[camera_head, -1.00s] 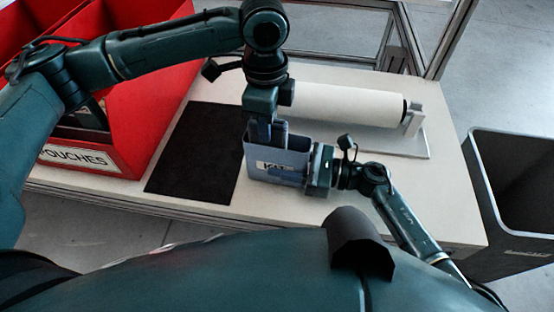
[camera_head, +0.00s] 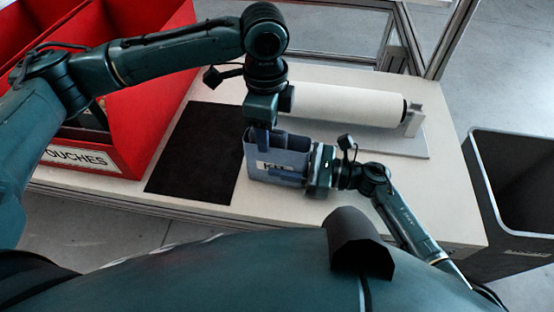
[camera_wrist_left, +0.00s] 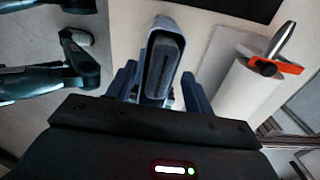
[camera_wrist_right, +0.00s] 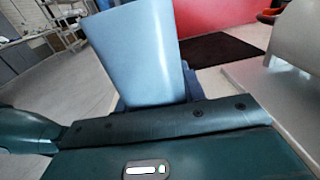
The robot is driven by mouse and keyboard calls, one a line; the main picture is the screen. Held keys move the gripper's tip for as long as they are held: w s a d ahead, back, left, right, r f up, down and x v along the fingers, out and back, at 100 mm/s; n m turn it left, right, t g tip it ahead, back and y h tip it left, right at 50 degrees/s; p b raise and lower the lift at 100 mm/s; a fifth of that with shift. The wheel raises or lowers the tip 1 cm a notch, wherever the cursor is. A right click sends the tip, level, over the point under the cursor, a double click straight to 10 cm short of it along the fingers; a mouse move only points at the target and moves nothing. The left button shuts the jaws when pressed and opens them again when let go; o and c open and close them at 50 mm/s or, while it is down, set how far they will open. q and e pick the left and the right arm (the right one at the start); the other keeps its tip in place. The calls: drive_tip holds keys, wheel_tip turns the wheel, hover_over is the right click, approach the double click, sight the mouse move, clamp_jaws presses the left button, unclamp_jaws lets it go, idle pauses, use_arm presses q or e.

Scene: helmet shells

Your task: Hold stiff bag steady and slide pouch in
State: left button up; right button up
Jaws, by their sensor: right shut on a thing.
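The stiff bag (camera_head: 292,160) is light blue-grey with a white KIT label and stands upright on the table. Its open mouth (camera_wrist_left: 150,50) faces the left wrist camera. A dark grey shape, apparently the pouch (camera_wrist_left: 162,72), fills much of the mouth; how deep it sits I cannot tell. My left gripper (camera_head: 264,138) is over the bag, its fingers spread apart on either side of the bag in the left wrist view (camera_wrist_left: 160,92). My right gripper (camera_head: 311,170) is shut on the bag's right end; in the right wrist view the bag wall (camera_wrist_right: 145,50) hides much of the fingers.
A red bin (camera_head: 130,120) labelled POUCHES stands at the left. A black mat (camera_head: 195,150) lies left of the bag. A white roll on a stand (camera_head: 345,105) is behind it. A dark open bin (camera_head: 515,215) stands right of the table (camera_head: 440,190).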

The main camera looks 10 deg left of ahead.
use_arm(q)
drive_tip(key=shift+r, duration=0.1)
wheel_tip(320, 180, up, 12)
idle(0.5)
use_arm(e)
drive_tip(key=o, duration=1.1)
drive_tip(key=shift+d, duration=0.1)
drive_tip(key=d, duration=1.1)
drive_tip(key=shift+d, duration=0.35)
drive_tip(key=d+b, duration=0.1)
drive_tip(key=d, duration=0.1)
drive_tip(key=d+b, duration=0.1)
drive_tip(key=d, duration=0.2)
drive_tip(key=shift+d+f+b, duration=0.2)
drive_tip(key=shift+d+b, duration=0.1)
drive_tip(key=shift+d, duration=0.05)
use_arm(q)
drive_tip(key=shift+f, duration=1.6)
use_arm(e)
drive_tip(key=shift+d+r, duration=0.15)
drive_tip(key=shift+d, duration=0.6)
